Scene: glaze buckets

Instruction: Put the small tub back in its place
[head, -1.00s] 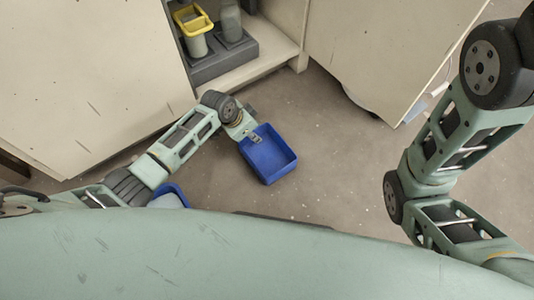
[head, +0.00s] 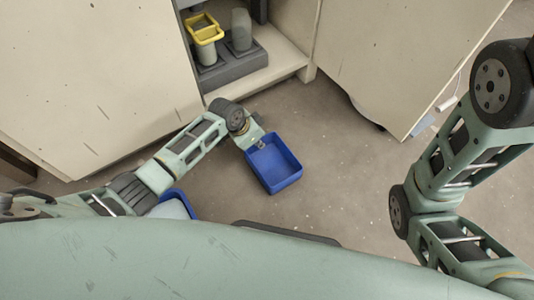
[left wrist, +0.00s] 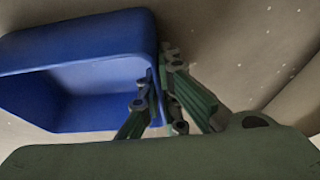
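A small blue tub (head: 274,167), open at the top and empty as far as I see, hangs over the floor in the middle of the head view.
An open cabinet bay (head: 290,75) holds a grey block (head: 232,70) with a yellow-rimmed container (head: 204,35) and a grey cylinder (head: 240,30). Another blue container (head: 176,205) shows partly behind my left arm. The floor (head: 330,180) right of the held tub is clear.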

